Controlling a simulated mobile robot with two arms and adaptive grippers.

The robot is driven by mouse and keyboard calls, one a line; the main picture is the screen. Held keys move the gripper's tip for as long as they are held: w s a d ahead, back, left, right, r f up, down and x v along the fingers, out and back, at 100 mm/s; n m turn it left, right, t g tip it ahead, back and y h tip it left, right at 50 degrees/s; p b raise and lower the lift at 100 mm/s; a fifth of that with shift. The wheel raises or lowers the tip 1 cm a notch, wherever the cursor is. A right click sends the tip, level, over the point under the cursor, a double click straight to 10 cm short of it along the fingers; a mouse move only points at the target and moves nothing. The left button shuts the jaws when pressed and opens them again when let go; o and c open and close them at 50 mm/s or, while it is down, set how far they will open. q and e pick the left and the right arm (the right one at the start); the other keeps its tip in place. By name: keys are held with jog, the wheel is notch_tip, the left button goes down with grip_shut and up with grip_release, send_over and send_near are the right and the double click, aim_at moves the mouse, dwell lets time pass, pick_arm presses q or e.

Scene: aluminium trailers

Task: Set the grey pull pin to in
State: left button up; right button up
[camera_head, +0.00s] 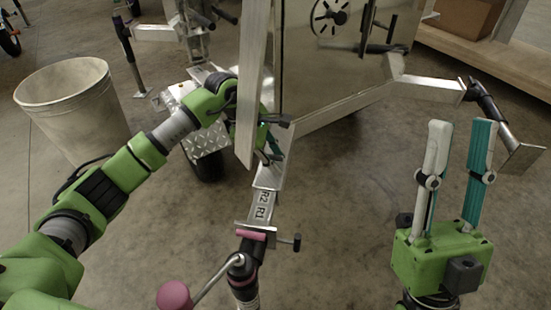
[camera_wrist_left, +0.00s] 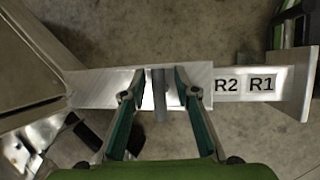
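A grey pin-like cylinder (camera_wrist_left: 160,98), which looks like the grey pull pin, crosses an aluminium beam (camera_wrist_left: 195,80) in the left wrist view. My left gripper (camera_wrist_left: 160,72) is open, with a finger on each side of the cylinder and gaps between. How far in the pin sits cannot be told. In the head view my left gripper (camera_head: 268,140) is mostly hidden behind an upright aluminium post (camera_head: 254,75). The beam (camera_head: 263,200) there carries the labels R2 and R1. My right gripper (camera_head: 461,123) is open and empty, fingers up, at the right.
A jack with a pink grip (camera_head: 252,235) and a pink knob (camera_head: 174,295) stands at the beam's near end, with a dark-knobbed pin (camera_head: 290,243) beside it. A pale bin (camera_head: 72,105) stands at left. An aluminium arm (camera_head: 430,89) reaches right. Floor between beam and right gripper is clear.

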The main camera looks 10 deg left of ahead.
pick_arm(q)
jog(key=v, duration=1.2)
